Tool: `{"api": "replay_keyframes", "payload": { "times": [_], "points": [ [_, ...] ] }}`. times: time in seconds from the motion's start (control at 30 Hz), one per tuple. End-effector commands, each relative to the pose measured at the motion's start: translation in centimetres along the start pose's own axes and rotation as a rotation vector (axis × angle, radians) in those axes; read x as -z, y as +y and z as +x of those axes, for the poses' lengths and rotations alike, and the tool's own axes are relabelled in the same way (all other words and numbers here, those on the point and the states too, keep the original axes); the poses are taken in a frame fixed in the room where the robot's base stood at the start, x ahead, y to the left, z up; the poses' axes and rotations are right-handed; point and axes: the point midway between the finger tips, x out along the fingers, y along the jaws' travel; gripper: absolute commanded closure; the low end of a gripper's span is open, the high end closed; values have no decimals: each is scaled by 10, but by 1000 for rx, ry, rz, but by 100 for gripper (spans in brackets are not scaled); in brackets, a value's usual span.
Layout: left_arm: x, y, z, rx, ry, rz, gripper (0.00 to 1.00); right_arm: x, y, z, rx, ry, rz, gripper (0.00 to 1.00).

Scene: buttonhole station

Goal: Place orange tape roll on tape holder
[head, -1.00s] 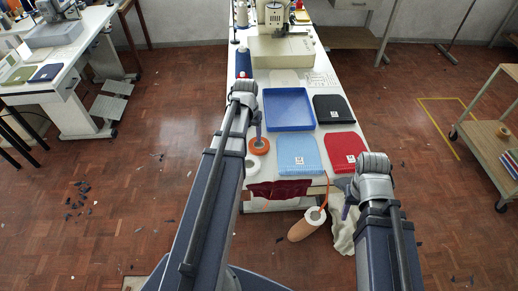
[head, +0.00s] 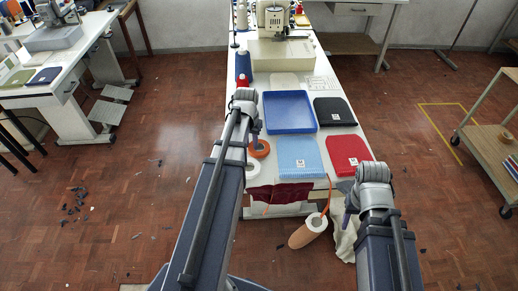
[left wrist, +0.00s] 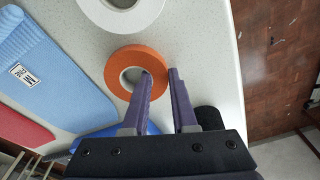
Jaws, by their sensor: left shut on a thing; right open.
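The orange tape roll (head: 264,151) lies flat on the white table near its left edge. It also shows in the left wrist view (left wrist: 117,78). My left gripper (head: 256,140) is shut on the roll's wall: in the left wrist view (left wrist: 160,73) one finger is inside its hole and the other outside its rim. The roll appears to touch or nearly touch the table. My right gripper (head: 346,215) is open and empty, off the table's front edge. I cannot identify the tape holder; my left arm hides part of the left table edge.
A white tape roll (head: 253,169) lies just in front of the orange one. A blue tray (head: 289,128), light blue pouch (head: 298,158), red pouch (head: 347,153) and black pouch (head: 334,110) cover the right side. A black rounded object (left wrist: 209,118) stands beside my left gripper.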

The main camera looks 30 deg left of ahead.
Motion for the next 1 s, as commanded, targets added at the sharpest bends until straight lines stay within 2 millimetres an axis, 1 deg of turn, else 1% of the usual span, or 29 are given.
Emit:
{"api": "replay_keyframes", "payload": {
  "times": [0.03,0.1,0.53,0.67,0.87,1.0],
  "points": [
    [0,0,0,0,0,0,95,0,0,0,0,0,0,50],
    [0,0,0,0,0,0,100,0,0,0,0,0,0,50],
    [0,0,0,0,0,0,100,0,0,0,0,0,0,50],
    [0,0,-3,0,0,0,100,0,0,-3,0,0,0,50],
    [2,0,-18,0,0,0,100,-1,2,-18,0,0,0,50],
    [4,0,-36,0,0,0,100,-2,3,-36,0,0,0,50]
  ]
}}
